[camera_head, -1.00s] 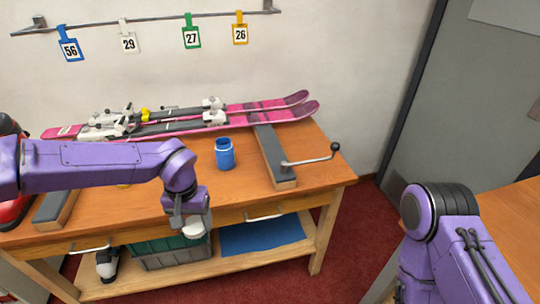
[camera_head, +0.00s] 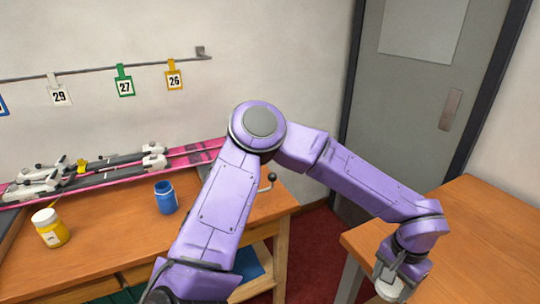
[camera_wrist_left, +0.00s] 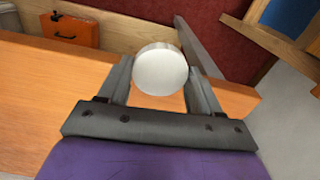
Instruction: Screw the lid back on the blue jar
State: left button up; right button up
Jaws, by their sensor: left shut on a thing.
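The blue jar (camera_head: 166,200) stands upright and open-topped on the ski bench, left of centre in the head view. My left gripper (camera_head: 392,279) is at the lower right of the head view, over the edge of the right-hand wooden table, far from the jar. It is shut on a round white lid (camera_head: 389,291). In the left wrist view the lid (camera_wrist_left: 160,69) sits between the two fingers. My right gripper is out of view.
A yellow jar with a white lid (camera_head: 52,232) stands left of the blue jar. Pink skis (camera_head: 190,155) lie along the bench's back. The right-hand table (camera_head: 490,235) looks mostly clear. The left wrist view shows an orange case (camera_wrist_left: 70,30).

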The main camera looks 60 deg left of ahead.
aim_at(166, 198)
jog(key=z, duration=0.45)
jog(key=k, duration=1.65)
jog(key=u, duration=2.2)
jog(key=i, duration=0.5)
jog(key=z, duration=0.1)
